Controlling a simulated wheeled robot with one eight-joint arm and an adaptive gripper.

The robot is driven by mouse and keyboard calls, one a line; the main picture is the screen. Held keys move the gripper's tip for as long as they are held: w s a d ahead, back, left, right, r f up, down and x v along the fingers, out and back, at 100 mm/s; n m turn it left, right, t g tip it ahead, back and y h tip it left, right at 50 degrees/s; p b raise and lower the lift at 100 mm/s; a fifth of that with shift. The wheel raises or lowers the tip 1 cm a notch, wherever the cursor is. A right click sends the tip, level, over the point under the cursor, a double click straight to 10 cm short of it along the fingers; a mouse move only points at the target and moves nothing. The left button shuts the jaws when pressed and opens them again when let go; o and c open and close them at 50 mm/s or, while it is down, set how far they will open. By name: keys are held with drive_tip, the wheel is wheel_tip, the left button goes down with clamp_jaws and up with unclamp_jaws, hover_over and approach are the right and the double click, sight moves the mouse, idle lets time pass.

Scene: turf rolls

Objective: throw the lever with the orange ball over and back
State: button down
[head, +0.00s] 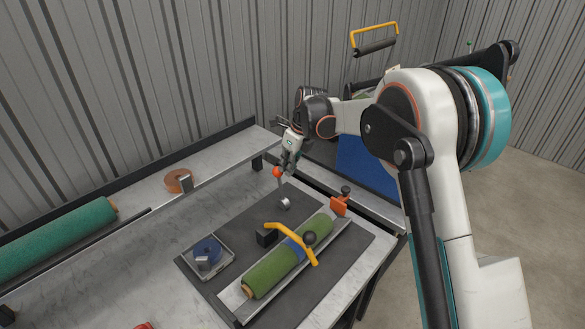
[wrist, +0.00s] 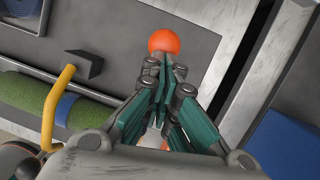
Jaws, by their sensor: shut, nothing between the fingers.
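The lever's orange ball (head: 277,172) tops a thin rod that rises from a small round mount (head: 284,203) on the dark mat. In the wrist view the orange ball (wrist: 164,41) shows just beyond my fingertips. My gripper (head: 287,165) points down close beside the ball, on its right in the head view. Its fingers (wrist: 163,68) are shut together with nothing between them. I cannot tell whether they touch the ball. In the wrist view the rod is hidden behind my fingers.
A green turf roll (head: 268,272) with a blue band lies in a metal cradle under a yellow curved handle (head: 301,236). A tray with blue tape (head: 207,252) stands left. An orange clamp (head: 339,206) is at the cradle's far end. Brown tape (head: 178,181) lies behind.

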drive_tip(key=shift+w+a, duration=0.2)
drive_tip(key=shift+a, duration=0.05)
idle(0.4)
